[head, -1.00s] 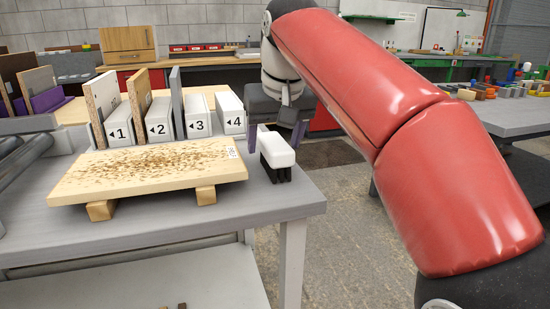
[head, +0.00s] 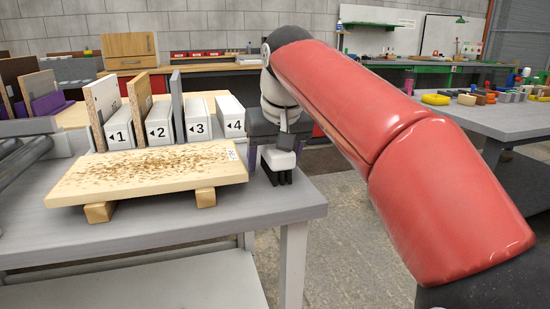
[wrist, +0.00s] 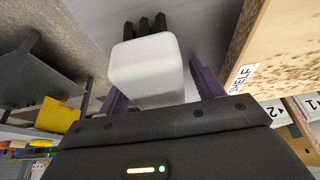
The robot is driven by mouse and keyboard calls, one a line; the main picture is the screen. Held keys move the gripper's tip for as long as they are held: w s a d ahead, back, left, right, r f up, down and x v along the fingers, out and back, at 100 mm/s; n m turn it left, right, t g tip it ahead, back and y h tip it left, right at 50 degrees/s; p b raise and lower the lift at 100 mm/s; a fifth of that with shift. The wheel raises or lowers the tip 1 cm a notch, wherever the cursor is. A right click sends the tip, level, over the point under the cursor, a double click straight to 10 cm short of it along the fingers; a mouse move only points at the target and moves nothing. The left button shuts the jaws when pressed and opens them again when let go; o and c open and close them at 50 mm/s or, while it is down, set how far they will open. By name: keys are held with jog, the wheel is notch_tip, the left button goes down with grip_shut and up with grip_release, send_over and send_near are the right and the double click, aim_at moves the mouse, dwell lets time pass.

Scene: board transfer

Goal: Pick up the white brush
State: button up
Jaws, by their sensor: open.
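The white brush (head: 282,160) stands on its black bristles near the right end of the grey table, just right of the speckled board. In the wrist view the brush's white block (wrist: 147,68) fills the upper middle, with its dark bristles beyond it. My gripper (head: 277,154) is open around the top of the brush. In the wrist view its two purple fingers lie on either side of the white block, with a clear gap on the right. The left finger is close to the block; I cannot tell whether it touches.
The speckled wooden board (head: 150,168) rests on wooden blocks close left of the brush. White numbered blocks (head: 198,118) and upright panels stand behind it. The grey table's (head: 290,205) edge is close on the right, with open floor beyond.

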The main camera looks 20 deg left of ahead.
jog(key=c, duration=1.2)
